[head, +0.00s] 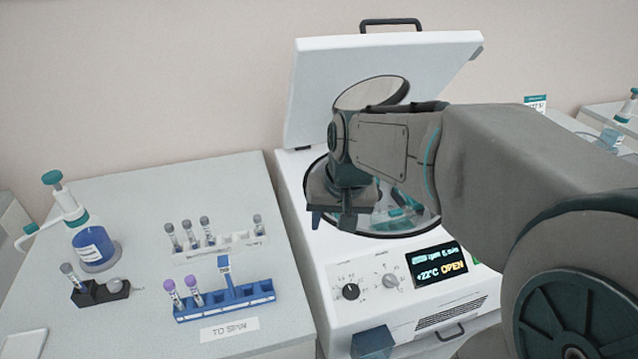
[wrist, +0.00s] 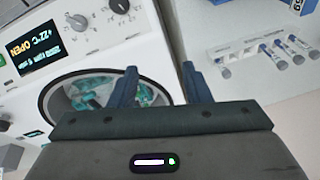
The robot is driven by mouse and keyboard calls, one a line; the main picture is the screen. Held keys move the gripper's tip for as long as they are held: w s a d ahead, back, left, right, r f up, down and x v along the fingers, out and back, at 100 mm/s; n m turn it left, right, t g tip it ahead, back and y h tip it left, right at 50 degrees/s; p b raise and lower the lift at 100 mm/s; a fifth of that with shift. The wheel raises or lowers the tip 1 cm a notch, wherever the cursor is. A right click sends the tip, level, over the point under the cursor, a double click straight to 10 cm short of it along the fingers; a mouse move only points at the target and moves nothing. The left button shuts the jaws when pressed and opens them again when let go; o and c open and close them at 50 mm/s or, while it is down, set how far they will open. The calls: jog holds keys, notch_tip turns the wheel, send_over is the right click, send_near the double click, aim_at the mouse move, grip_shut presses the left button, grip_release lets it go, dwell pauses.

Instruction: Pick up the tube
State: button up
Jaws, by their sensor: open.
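Two purple-capped tubes (head: 182,296) stand at the left end of the blue rack (head: 250,296), behind a "TO SPIN" label. Several grey-capped tubes (head: 189,234) stand in the white rack (head: 232,243) behind it. Another grey-capped tube (head: 74,275) stands in a small black holder (head: 100,294) at left. My gripper (head: 332,218) is open and empty above the front left of the centrifuge bowl, right of the racks. In the wrist view my gripper's fingers (wrist: 158,72) are spread, with the white rack's tubes (wrist: 272,55) at right. Which tube is meant, I cannot tell.
The centrifuge (head: 335,277) has its lid (head: 320,85) raised and its display (head: 440,266) reads OPEN. My arm partly hides the bowl. A blue dispenser bottle (head: 94,244) stands at the left bench (head: 130,190); the bench's back is clear.

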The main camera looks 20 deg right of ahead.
jog(key=w+d+f+m+h, duration=0.1)
jog(key=w+d+f+m, duration=0.15)
jog(key=w, duration=0.75)
jog(key=w+d+f+m+h+b, duration=0.15)
jog(key=w+d+f, duration=0.25)
jog(key=w, duration=0.5)
jog(key=w+d+f+m+h, duration=0.2)
jog(key=w+d+f, duration=0.1)
jog(key=w, duration=0.7)
jog(key=shift+y, duration=0.25)
jog(key=p+x, duration=0.1)
jog(key=x, duration=0.7)
jog(key=shift+w, duration=0.2)
jog(key=shift+w+a+p+x, duration=0.15)
jog(key=shift+p+x, duration=0.35)
jog(key=shift+x, duration=0.9)
jog(key=shift+w+a+p+x, duration=0.1)
jog(key=shift+p+x, duration=0.35)
jog(key=shift+x, duration=0.95)
jog(key=c, duration=0.8)
